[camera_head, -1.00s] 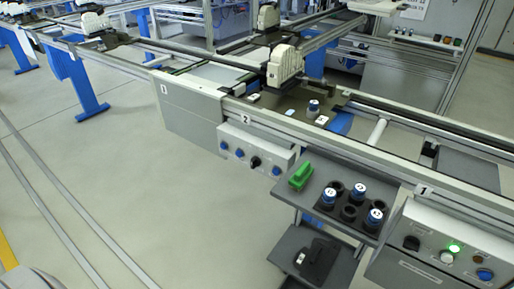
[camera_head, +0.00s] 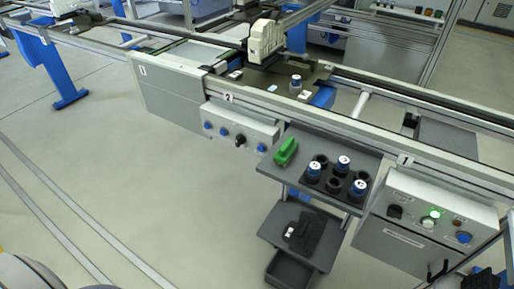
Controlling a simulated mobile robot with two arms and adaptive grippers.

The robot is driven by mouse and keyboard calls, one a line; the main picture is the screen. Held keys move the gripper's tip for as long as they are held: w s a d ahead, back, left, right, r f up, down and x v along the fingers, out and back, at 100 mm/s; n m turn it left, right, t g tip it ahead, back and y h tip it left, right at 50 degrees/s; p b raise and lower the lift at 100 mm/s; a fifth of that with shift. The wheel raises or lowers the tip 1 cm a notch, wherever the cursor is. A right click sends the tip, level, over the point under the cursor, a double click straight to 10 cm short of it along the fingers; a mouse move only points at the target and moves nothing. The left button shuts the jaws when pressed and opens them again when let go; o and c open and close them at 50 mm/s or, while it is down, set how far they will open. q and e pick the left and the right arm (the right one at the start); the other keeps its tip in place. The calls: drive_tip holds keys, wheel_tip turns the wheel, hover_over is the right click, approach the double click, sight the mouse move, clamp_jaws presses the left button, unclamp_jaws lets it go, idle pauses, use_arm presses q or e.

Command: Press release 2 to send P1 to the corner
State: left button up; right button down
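The control box under the number 2 sign (camera_head: 229,98) hangs on the front of the line. Its grey face (camera_head: 262,133) carries a row of blue knobs or buttons and one black knob (camera_head: 240,141). Just above it on the line is a dark plate (camera_head: 318,73) with a blue-topped part (camera_head: 296,85) upright on it and small white tags nearby. I cannot read P1 on it. A white housing (camera_head: 265,40) stands at the plate's left side. Neither gripper can be made out in this view.
A second box (camera_head: 402,242) under sign 1 (camera_head: 405,160) has a lit green lamp (camera_head: 435,213). Between the boxes, a grey shelf (camera_head: 330,146) holds a green block (camera_head: 286,151) and a dark rack with blue-topped parts. Floor (camera_head: 150,190) is clear at the left. Dark shapes at the bottom right are unclear.

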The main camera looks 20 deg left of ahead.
idle(0.4)
use_arm(q)
clamp_jaws()
idle(1.2)
